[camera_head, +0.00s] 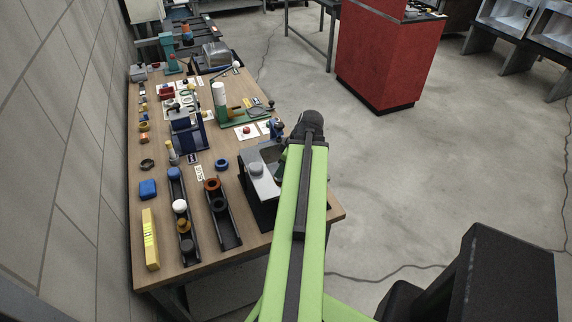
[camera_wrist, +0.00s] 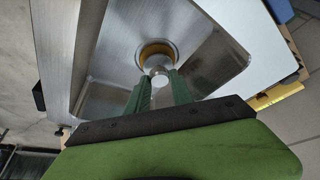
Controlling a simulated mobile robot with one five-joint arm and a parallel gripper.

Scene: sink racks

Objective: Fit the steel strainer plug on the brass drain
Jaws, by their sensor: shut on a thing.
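In the wrist view, my gripper (camera_wrist: 159,82) reaches down into a steel sink basin (camera_wrist: 208,62). Its two green fingers are shut on the steel strainer plug (camera_wrist: 160,72), a small round grey piece with a knob. The brass drain (camera_wrist: 148,48) is a yellowish ring in the basin floor, just beyond the fingertips. The plug overlaps the near part of the ring; whether it is seated or held above cannot be told. In the head view, the sink unit (camera_head: 262,185) stands at the bench's right edge, and my arm hides the gripper and drain.
A round grey piece (camera_head: 256,169) sits on the sink's left deck. Left of it on the wooden bench (camera_head: 222,263) are two black racks with rings and caps, a yellow block (camera_head: 150,240) and a blue block (camera_head: 148,189). Open floor lies right of the bench.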

